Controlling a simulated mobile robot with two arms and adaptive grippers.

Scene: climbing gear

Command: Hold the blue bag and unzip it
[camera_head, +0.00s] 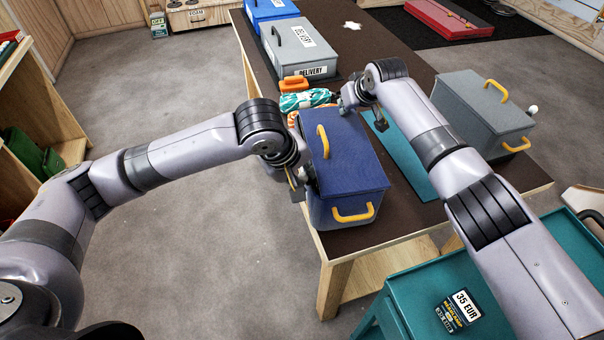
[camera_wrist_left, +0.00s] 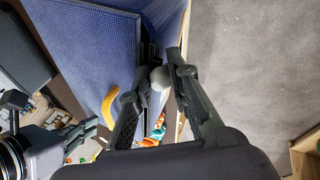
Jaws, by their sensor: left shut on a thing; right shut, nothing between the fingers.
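The blue bag (camera_head: 348,160) stands upright on the near end of the dark table, with one yellow handle on its lid and another on its near side. My left gripper (camera_head: 297,188) is at the bag's left side. In the left wrist view, its fingers (camera_wrist_left: 158,75) are shut on a grey ball-shaped zip pull (camera_wrist_left: 160,78) beside the blue bag (camera_wrist_left: 105,50). The lid looks down in the head view; how far the zip is open cannot be told. My right gripper (camera_head: 378,119) is shut and empty near the bag's far right corner, apart from the handles.
A grey bag (camera_head: 478,118) stands on the table to the right, beyond a teal mat (camera_head: 398,150). Teal-white rope (camera_head: 303,101) and an orange item (camera_head: 293,84) lie behind the blue bag. A grey delivery box (camera_head: 290,50) stands farther back. A teal cart (camera_head: 430,280) is at front right.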

